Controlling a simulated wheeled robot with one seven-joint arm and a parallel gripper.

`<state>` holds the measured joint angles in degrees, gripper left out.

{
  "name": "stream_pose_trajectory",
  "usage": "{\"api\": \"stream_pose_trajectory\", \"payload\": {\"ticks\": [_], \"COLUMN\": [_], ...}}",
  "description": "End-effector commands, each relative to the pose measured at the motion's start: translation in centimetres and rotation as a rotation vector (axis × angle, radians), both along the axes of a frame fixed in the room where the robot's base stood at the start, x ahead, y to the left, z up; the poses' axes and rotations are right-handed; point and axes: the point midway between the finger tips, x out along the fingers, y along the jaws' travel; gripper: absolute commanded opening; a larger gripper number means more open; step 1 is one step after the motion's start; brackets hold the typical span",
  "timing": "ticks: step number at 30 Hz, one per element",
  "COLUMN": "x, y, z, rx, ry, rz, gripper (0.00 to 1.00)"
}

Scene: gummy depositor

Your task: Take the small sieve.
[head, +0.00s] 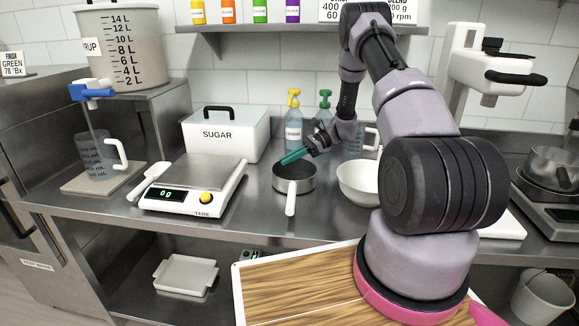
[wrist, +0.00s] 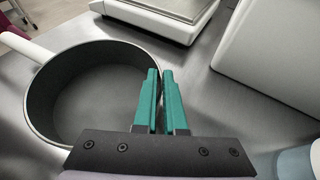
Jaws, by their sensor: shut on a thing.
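A round steel pan-shaped vessel (head: 295,184) with a white handle stands on the steel counter, its handle towards the front. It also shows in the wrist view (wrist: 60,98), with a plain grey inside; I cannot make out any mesh, and I see no other sieve. My gripper (head: 283,161) is at the vessel's far rim. In the wrist view its teal fingers (wrist: 160,72) are nearly together, with the rim running in at the fingertips. They appear shut on that rim, though the fingers hide the exact contact.
A scale (head: 192,180) and the white sugar box (head: 222,134) stand left of the vessel. A white bowl (head: 357,181) is close on its right. Spray bottles (head: 293,127) stand behind. A wooden board (head: 300,290) is in front, below.

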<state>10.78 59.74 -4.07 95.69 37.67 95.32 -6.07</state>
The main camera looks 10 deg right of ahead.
Motion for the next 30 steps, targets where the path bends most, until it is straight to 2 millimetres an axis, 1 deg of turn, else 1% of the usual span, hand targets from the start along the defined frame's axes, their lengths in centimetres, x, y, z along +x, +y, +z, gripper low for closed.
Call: {"api": "stream_pose_trajectory", "payload": {"ticks": [5, 8, 9, 14, 21, 24, 27, 30], "x": [0.0, 0.1, -0.8, -4.2, -10.3, -12.5, -14.2, -15.4], "y": [0.0, 0.0, 0.4, 1.8, 4.3, 5.2, 5.9, 6.4], "z": [1.9, 3.4, 3.1, 3.1, 3.1, 3.1, 3.1, 3.0], "rx": [0.001, 0.000, 0.002, 0.003, 0.002, 0.002, 0.001, 0.001], "ry": [-0.001, -0.003, 0.003, 0.004, 0.005, 0.004, 0.004, 0.002], "rz": [-0.002, -0.001, -0.001, -0.001, 0.000, -0.001, -0.001, 0.000], "gripper": [0.00, 0.00, 0.00, 0.00, 0.00, 0.00, 0.00, 0.00]}}
